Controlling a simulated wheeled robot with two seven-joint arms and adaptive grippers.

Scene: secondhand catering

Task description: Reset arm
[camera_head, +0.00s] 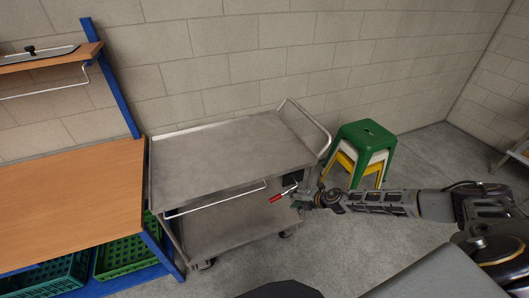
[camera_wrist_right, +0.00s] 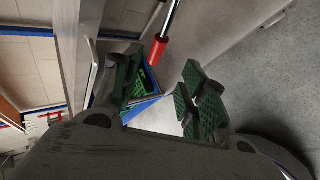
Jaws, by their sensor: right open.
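My right gripper (camera_head: 301,198) reaches in from the right in the head view, at the right front corner of the steel trolley (camera_head: 225,155). Its green-padded fingers stand apart with nothing between them in the right wrist view (camera_wrist_right: 167,92). A red grip (camera_head: 282,196) on a bright metal rod is just left of the fingertips; the red grip also shows in the wrist view (camera_wrist_right: 158,50), above the gap between the fingers and apparently apart from them. What the rod is attached to is unclear. My left gripper is not in view.
A wooden-topped bench (camera_head: 70,200) with a blue frame stands left, green crates (camera_head: 130,256) below it. Stacked stools, green on top (camera_head: 366,137), stand behind my right arm. A block wall closes the back. Grey floor (camera_head: 440,150) is open at right.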

